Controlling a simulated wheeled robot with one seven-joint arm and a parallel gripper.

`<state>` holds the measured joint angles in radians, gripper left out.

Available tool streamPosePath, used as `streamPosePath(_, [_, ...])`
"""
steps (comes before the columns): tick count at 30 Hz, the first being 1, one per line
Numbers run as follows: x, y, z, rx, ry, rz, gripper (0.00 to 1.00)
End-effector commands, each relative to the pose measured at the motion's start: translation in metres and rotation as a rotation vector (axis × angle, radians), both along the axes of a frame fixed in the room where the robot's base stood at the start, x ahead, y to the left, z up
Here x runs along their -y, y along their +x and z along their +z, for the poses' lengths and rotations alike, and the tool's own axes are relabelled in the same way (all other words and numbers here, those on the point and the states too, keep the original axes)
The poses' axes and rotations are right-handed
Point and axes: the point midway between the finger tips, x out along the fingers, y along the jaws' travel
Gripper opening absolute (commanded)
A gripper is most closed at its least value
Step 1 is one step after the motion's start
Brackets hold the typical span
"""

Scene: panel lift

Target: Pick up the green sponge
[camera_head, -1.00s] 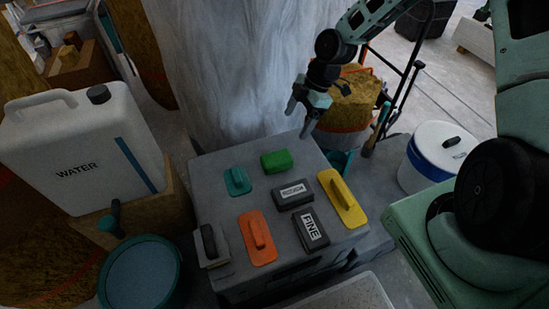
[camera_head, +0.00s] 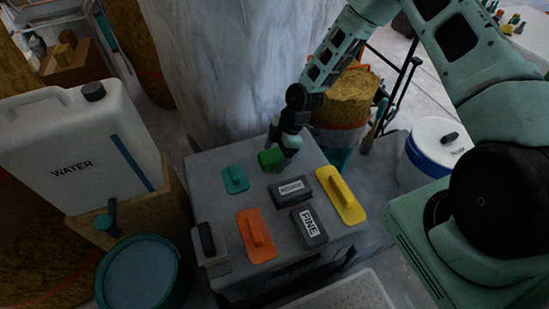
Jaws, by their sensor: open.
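The green sponge (camera_head: 270,158) is at the back of the grey box top (camera_head: 215,170), right of the small teal float. My gripper (camera_head: 281,153) is right at the sponge, pointing down, and covers its right side. The jaws are open. One finger shows beside the sponge, and I cannot tell whether it touches. The other finger is hidden.
The teal float (camera_head: 235,180), orange float (camera_head: 256,236), yellow float (camera_head: 341,195), a medium block (camera_head: 290,190) and a fine block (camera_head: 309,229) lie on the box. A water canister (camera_head: 75,150) and a bucket (camera_head: 140,275) stand left. A white bucket (camera_head: 432,150) stands right.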

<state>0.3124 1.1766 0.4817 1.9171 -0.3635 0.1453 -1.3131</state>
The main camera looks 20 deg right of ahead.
Motion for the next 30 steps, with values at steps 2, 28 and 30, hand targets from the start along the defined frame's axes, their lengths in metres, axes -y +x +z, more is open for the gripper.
streamPosePath(2, [-0.0028, -0.0006, -0.0061, -0.001, 0.000, 0.002, 0.80])
streamPosePath(28, [-0.0032, -0.0001, -0.0127, 0.001, 0.000, 0.002, 0.80])
streamPosePath(30, [-0.0032, -0.0001, -0.0126, 0.001, 0.000, 0.002, 0.80])
